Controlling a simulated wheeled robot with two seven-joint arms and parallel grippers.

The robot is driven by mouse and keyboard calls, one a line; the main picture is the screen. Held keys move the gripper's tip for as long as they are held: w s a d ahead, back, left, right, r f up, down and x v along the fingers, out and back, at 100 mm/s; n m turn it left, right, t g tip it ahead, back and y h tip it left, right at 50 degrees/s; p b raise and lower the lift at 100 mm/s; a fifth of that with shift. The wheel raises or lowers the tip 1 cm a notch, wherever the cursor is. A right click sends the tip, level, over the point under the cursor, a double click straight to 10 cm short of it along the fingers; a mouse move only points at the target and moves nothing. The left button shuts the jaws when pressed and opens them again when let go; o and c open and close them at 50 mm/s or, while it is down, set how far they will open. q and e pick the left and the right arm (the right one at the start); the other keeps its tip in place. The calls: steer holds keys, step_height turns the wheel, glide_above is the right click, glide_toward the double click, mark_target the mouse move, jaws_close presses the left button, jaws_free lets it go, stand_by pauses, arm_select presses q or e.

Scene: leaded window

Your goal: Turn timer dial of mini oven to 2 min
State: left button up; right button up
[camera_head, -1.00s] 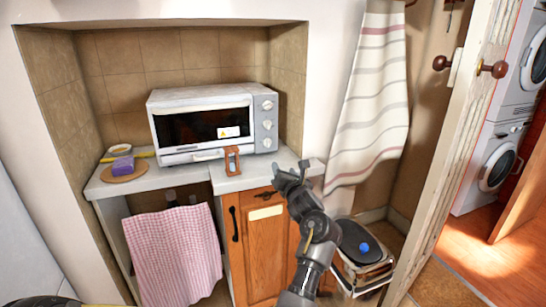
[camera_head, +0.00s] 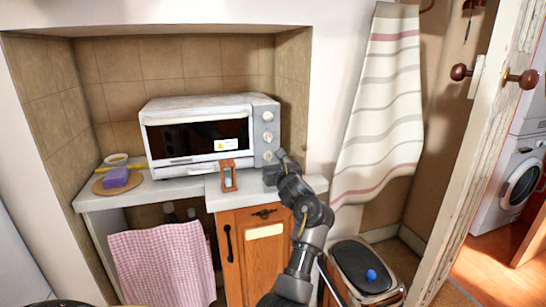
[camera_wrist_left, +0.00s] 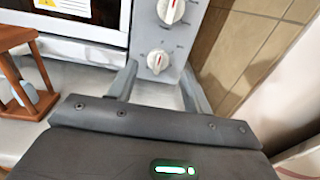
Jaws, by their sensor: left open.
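The white mini oven (camera_head: 197,136) stands on the counter in the tiled alcove. Its right panel carries a column of three pale dials: top (camera_head: 267,116), middle (camera_head: 267,136) and bottom (camera_head: 267,155). I cannot read which dial is the timer. My left gripper (camera_head: 281,162) is just right of and in front of the bottom dial. In the left wrist view its open fingers (camera_wrist_left: 159,68) frame that dial, with no clear contact. My right gripper is not in view.
A small brown wooden frame (camera_head: 228,177) stands in front of the oven, left of my gripper. A purple block (camera_head: 115,177) lies on a round board at the left. A striped curtain (camera_head: 383,105) hangs to the right. A bin (camera_head: 361,268) stands on the floor below.

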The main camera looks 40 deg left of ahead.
mark_target(270, 157)
arm_select(q)
steer(key=shift+x, duration=1.8)
steer(key=shift+s+a, duration=0.1)
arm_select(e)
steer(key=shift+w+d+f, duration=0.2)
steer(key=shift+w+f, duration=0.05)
arm_select(q)
steer(key=shift+c, duration=0.8)
steer(key=c, duration=0.8)
steer(key=shift+m, duration=0.3)
